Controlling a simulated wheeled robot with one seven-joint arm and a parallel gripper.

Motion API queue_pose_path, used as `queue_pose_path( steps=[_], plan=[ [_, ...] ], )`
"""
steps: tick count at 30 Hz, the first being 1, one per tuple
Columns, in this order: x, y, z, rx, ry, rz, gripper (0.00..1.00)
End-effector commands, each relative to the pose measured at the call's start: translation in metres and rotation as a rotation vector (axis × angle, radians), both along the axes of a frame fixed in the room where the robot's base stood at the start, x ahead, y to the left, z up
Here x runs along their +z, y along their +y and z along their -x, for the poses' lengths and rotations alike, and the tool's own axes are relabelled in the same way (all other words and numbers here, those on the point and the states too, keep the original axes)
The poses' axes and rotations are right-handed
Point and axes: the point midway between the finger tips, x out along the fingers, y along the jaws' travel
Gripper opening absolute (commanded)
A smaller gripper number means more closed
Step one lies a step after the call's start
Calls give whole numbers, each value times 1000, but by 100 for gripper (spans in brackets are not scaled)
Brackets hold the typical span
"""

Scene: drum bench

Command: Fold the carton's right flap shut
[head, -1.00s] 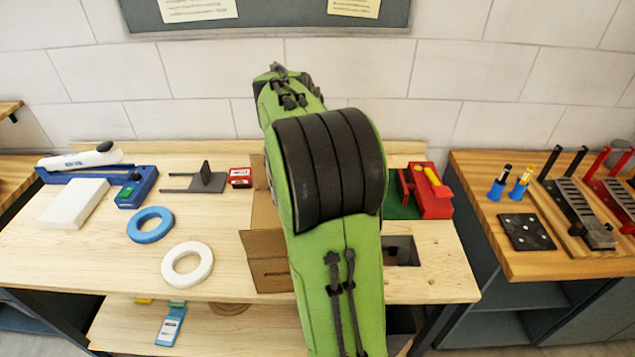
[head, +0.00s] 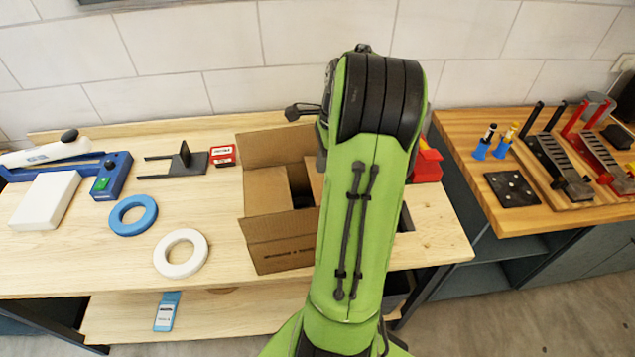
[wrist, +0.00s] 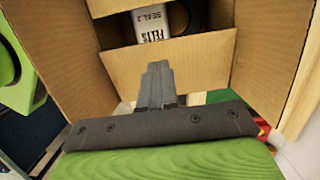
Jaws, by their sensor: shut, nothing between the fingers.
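The brown cardboard carton (head: 280,253) stands on the bench with its top partly open. Its back flap (head: 275,148) stands up. A sliver of the right flap (head: 313,178) shows beside my arm, which hides the carton's right side. In the wrist view the right flap (wrist: 185,58) is raised and tilted across the opening, with the front flap to its left and the back flap to its right. My gripper (wrist: 153,68) is shut and empty, its tips in front of the right flap's outer face. I cannot tell whether they touch it.
Inside the carton sits a white labelled box (wrist: 152,22) beside a dark round thing. A white ring (head: 181,252), a blue ring (head: 133,214) and a small red box (head: 223,155) lie left of the carton. A red fixture (head: 428,163) stands to the right.

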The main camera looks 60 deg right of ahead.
Motion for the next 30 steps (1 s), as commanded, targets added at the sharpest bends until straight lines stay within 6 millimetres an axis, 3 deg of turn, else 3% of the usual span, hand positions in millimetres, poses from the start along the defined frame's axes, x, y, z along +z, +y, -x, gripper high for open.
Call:
queue_pose_path(
  steps=[3, 9, 22, 30],
  plan=[
    [-28, 5, -3, 2, 3, -4, 0],
    [-58, 9, -7, 1, 2, -2, 0],
    [-65, 10, -9, 1, 1, 1, 0],
    [-81, 14, -14, 0, 1, 2, 0]
  ],
)
